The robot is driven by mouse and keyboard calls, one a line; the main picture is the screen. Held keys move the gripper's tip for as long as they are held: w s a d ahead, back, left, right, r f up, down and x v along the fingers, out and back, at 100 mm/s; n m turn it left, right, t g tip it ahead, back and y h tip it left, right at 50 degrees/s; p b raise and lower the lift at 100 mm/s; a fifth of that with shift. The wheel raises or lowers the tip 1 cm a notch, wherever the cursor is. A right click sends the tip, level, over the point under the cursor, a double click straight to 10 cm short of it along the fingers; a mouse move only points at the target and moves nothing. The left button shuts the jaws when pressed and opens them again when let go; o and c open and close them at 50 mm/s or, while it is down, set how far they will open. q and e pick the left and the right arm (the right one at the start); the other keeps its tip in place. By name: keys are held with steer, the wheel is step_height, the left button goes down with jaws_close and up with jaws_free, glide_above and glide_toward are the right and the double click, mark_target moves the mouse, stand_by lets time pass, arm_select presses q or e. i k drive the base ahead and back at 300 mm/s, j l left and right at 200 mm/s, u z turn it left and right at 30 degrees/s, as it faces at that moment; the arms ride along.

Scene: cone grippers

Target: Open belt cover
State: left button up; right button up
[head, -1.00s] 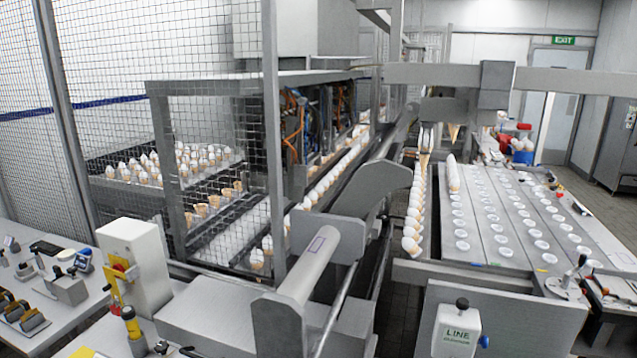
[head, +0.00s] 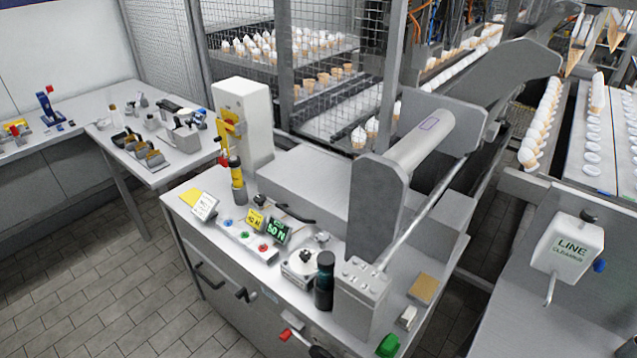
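A grey machine end with a light roller or tube (head: 422,142) between two dark side plates (head: 375,205) stands at the near end of the cone conveyor (head: 455,65). No part is plainly marked as a belt cover, so I cannot tell which panel it is. A long flat grey housing (head: 300,185) lies left of the tube and looks closed. Neither of my grippers shows in the head view.
A metal workbench (head: 205,250) holds signs, buttons, a scale (head: 303,265) and a black bottle (head: 324,280). A LINE CLEARING box (head: 567,245) stands at right. A side table (head: 150,180) is at left. Tiled floor (head: 80,290) is free at lower left.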

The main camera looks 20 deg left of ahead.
mark_target(309, 185)
steer(key=i+j+z, duration=0.25)
steer(key=j, duration=0.7)
steer(key=j+z, duration=0.25)
steer(key=j, duration=0.65)
steer(key=j+z, duration=0.25)
steer(key=j, duration=0.75)
steer(key=k+j+z, duration=0.25)
steer(key=j, duration=0.65)
steer(key=i+j, duration=0.05)
